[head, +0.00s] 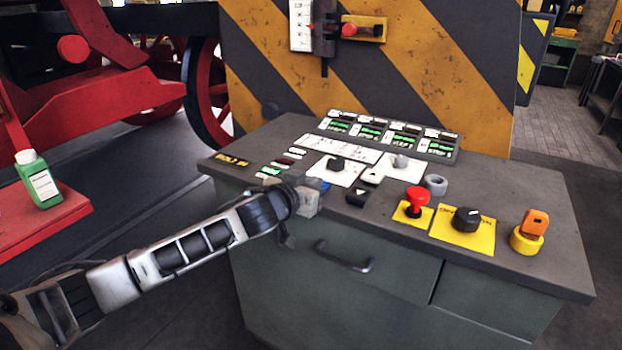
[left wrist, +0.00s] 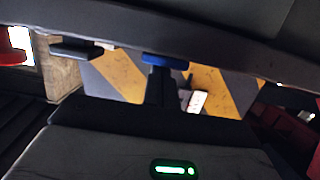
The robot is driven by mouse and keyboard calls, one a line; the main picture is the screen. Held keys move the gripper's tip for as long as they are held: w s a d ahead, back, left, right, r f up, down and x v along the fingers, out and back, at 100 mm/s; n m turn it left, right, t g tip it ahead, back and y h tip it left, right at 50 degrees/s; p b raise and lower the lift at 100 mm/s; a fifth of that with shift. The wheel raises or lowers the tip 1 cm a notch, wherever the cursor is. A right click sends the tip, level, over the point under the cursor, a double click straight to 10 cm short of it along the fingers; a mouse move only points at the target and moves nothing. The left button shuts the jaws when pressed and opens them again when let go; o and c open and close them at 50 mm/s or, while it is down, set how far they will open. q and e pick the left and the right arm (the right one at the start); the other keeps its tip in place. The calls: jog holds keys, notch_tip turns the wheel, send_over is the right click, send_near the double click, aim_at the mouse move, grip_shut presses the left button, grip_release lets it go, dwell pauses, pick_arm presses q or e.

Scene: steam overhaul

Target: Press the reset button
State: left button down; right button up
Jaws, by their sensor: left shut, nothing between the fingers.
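A small blue button (head: 322,184) sits on the sloping top of the grey console, near its front edge. I take it for the reset button, though I can read no label on it. My left gripper (head: 311,203) is shut and empty, right at the button and partly covering it. In the left wrist view, the blue button (left wrist: 166,60) shows as a flat disc, with the dark shut fingertips (left wrist: 158,88) lined up at it. I cannot tell whether they touch. My right gripper is not in view.
A drawer handle (head: 343,258) juts out below. A green bottle (head: 38,180) stands far left.

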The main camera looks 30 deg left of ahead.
pick_arm(q)
jog(key=shift+s+f+p, duration=0.1)
jog(key=shift+f+p, duration=0.1)
jog(key=shift+p, duration=0.35)
notch_tip(320, 180, up, 5)
jog(key=p, duration=0.4)
jog(key=b+v, duration=0.1)
jog(key=v, duration=0.8)
jog(key=shift+s+b, duration=0.4)
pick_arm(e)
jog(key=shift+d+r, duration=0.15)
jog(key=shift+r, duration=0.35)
pick_arm(q)
jog(key=shift+f, duration=0.1)
